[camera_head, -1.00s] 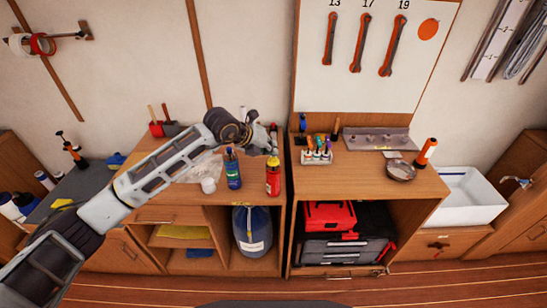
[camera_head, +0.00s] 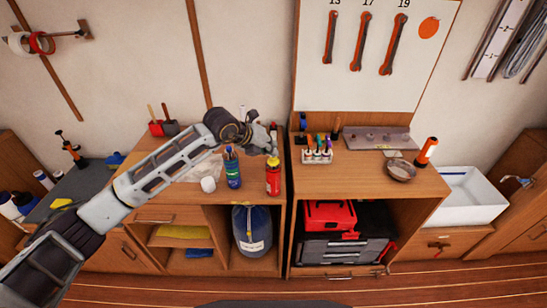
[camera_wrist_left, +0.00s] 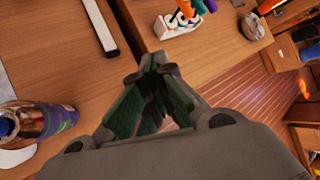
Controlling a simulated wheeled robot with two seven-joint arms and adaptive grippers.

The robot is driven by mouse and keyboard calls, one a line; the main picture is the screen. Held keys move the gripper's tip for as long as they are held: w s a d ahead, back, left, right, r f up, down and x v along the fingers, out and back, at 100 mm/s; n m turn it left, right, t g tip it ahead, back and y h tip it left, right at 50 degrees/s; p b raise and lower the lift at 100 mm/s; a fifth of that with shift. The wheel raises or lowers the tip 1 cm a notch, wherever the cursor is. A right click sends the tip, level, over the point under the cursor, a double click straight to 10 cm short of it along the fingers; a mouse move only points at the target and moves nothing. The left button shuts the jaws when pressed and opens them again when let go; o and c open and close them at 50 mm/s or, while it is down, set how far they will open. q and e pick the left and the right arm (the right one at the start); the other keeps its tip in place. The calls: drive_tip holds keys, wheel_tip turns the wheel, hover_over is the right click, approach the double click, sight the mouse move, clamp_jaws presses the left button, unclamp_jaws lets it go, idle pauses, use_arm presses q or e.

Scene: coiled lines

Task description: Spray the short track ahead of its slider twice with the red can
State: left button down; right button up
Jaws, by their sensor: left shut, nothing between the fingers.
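A red can (camera_head: 273,177) with a yellow top stands upright near the front right corner of the left bench top. My left gripper (camera_head: 270,148) is above the bench, behind and above the red can and apart from it. Its fingers (camera_wrist_left: 158,68) are shut with nothing between them. A grey metal plate (camera_head: 378,139) lies at the back of the right bench. No slider can be made out. My right gripper is not in view.
A narrow gap separates the two benches.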

sight(271, 158)
use_arm(q)
drive_tip(key=shift+f, duration=0.25)
drive_tip(key=shift+r, duration=0.35)
idle(0.3)
drive_tip(key=shift+r, duration=0.35)
drive_tip(key=shift+r+p, duration=0.55)
drive_tip(key=shift+r, duration=2.2)
